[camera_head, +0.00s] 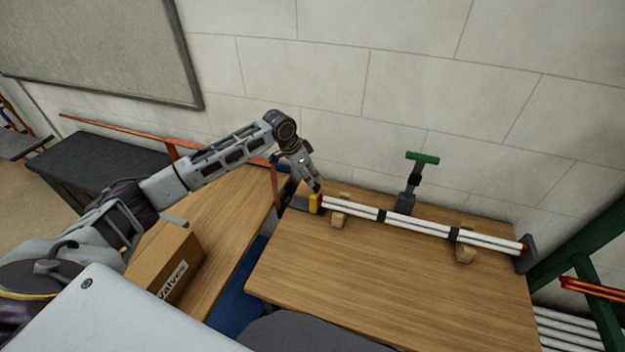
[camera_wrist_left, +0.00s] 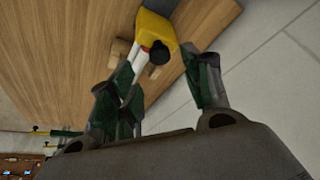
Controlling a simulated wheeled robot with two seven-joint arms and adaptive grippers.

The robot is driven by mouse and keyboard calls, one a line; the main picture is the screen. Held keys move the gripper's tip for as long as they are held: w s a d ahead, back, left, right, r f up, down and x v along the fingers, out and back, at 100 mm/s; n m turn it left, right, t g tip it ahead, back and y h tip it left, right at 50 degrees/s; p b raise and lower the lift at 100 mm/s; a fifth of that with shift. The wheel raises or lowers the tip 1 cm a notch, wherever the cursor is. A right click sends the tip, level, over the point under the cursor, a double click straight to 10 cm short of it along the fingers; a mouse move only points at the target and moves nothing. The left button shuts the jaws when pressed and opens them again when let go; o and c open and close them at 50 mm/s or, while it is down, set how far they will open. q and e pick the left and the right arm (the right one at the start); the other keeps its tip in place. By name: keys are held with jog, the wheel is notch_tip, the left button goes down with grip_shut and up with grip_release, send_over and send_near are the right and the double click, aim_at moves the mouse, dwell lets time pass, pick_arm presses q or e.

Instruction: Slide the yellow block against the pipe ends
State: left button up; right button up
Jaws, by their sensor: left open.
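The yellow block (camera_head: 316,203) sits at the left end of a bundle of white pipes (camera_head: 415,223) on the wooden table. It also shows in the left wrist view (camera_wrist_left: 153,28), with pipe ends close in front of it. I cannot tell whether they touch. My left gripper (camera_head: 317,188) is just above and beside the block, pointing down. In the left wrist view its green-padded fingers (camera_wrist_left: 165,80) are spread, with the block beyond their tips. My right gripper is not in view.
Wooden supports (camera_head: 338,216) hold the pipes, and a grey end plate (camera_head: 526,254) stands at their right end. A green-handled clamp (camera_head: 407,185) stands behind them. A cardboard box (camera_head: 172,262) sits on the left table. The front tabletop (camera_head: 370,285) is clear.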

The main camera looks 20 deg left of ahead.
pick_arm(q)
jog(key=v, duration=0.6)
jog(key=shift+d, duration=0.1)
dwell(0.6)
